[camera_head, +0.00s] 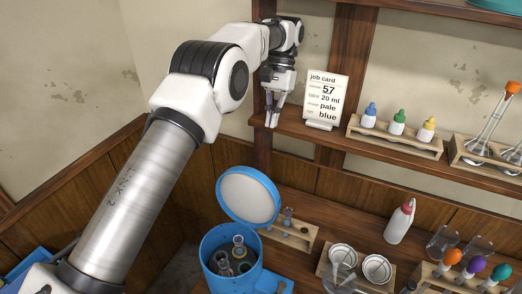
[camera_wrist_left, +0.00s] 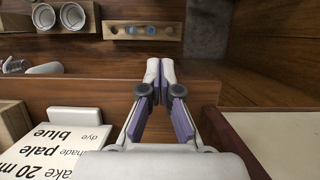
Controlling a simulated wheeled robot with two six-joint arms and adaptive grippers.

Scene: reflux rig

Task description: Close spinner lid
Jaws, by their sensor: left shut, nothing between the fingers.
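The blue spinner (camera_head: 208,246) stands on the bench at the lower middle of the head view. Its round lid (camera_head: 248,198), blue-rimmed with a pale inner face, is raised and tilted back, so the spinner is open. Several small tubes show inside. My left gripper (camera_head: 272,122) is high above and behind the lid, beside the shelf, pointing down and touching neither lid nor spinner. In the left wrist view its fingertips (camera_wrist_left: 160,68) are together and empty. The spinner is not visible in that view. My right gripper is not in view.
A job card (camera_head: 325,98) stands on the shelf right of my left gripper, near a rack of dropper bottles (camera_head: 394,138). A wooden tube rack (camera_head: 300,240) sits behind the spinner. A white bottle (camera_head: 399,224) and two white cups (camera_head: 376,268) stand to its right.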

